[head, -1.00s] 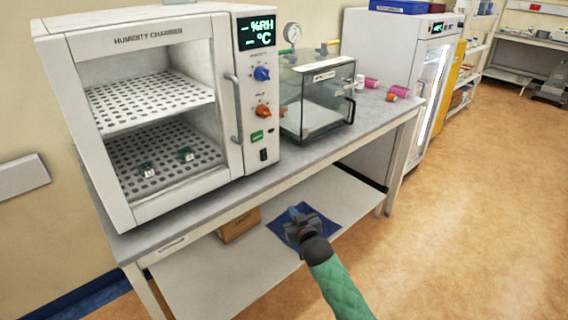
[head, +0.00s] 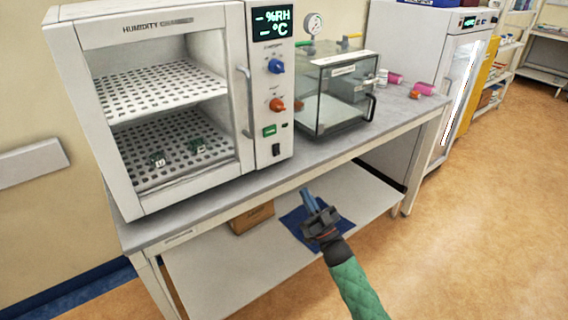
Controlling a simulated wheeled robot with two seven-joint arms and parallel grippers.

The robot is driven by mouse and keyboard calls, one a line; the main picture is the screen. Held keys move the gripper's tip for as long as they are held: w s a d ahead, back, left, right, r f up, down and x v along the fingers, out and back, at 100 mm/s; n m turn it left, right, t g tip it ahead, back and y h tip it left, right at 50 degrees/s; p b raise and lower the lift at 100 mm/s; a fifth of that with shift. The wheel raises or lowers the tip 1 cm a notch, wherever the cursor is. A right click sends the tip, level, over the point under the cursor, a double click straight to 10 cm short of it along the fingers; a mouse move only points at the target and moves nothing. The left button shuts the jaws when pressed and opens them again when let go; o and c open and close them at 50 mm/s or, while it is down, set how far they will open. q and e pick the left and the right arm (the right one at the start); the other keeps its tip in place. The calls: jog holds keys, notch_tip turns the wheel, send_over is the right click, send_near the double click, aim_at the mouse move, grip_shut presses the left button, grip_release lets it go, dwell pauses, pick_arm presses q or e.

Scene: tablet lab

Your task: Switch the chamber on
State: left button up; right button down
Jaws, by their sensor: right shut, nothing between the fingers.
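The humidity chamber (head: 160,27) stands on the left of the bench, a white cabinet with a window and two perforated shelves. Its display (head: 271,22) shows dashes beside %RH and °C. Below are a blue knob (head: 276,66), an orange knob (head: 277,105), a green label or button (head: 269,131) and a black rocker switch (head: 276,150) at the bottom of the panel. My right gripper (head: 309,199) is shut and empty, in front of the bench edge, below and right of the black switch and apart from it. My left gripper is not in view.
A glass box (head: 337,98) with a gauge (head: 313,24) stands right of the chamber on the bench (head: 225,198). Pink and orange containers (head: 395,78) lie beyond. A lower shelf (head: 215,270) holds a cardboard box (head: 251,217) and a blue cloth (head: 293,222).

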aim_at(277, 151)
dwell(0.3)
